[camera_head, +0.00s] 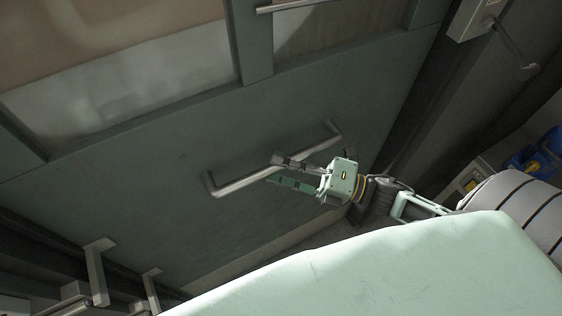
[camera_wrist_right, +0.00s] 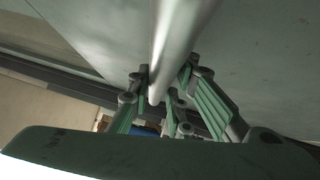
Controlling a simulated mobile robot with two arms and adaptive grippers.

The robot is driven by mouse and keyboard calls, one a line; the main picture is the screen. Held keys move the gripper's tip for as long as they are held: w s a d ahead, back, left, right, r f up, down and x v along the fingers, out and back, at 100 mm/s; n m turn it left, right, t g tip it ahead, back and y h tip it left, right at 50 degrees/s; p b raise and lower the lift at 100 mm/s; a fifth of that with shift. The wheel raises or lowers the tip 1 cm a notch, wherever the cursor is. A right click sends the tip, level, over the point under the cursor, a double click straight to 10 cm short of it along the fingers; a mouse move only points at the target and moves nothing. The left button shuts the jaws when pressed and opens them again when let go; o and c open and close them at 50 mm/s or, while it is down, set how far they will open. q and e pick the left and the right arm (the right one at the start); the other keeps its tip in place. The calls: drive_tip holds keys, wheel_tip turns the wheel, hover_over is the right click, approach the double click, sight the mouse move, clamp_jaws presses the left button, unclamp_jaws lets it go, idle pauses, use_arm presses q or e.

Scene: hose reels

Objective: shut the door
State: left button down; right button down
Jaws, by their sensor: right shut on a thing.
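The door (camera_head: 165,170) is a large grey-green panel with window panes in its upper part, seen tilted in the head view. A metal bar handle (camera_head: 240,183) is mounted on its lower part. My right gripper (camera_head: 275,170) is at the middle of this handle, its fingers on either side of the bar, shut on it. In the right wrist view the silver bar (camera_wrist_right: 180,40) runs between the green fingers of the right gripper (camera_wrist_right: 165,95), with the door surface (camera_wrist_right: 255,50) behind. My left gripper is not in view.
A second bar (camera_head: 290,5) is at the top of the door. A grey box with a lever (camera_head: 472,18) is on the frame at the upper right. Metal brackets (camera_head: 97,270) stand at the lower left. Blue items (camera_head: 530,158) lie at the far right.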

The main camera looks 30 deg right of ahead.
drive_tip(key=c, duration=1.9)
unclamp_jaws()
drive_tip(key=shift+s, duration=0.1)
drive_tip(key=shift+c, duration=0.2)
drive_tip(key=o, duration=0.3)
drive_tip(key=shift+s+d+r, duration=0.1)
drive_tip(key=shift+s, duration=0.1)
drive_tip(key=shift+w, duration=0.1)
drive_tip(key=v, duration=1.2)
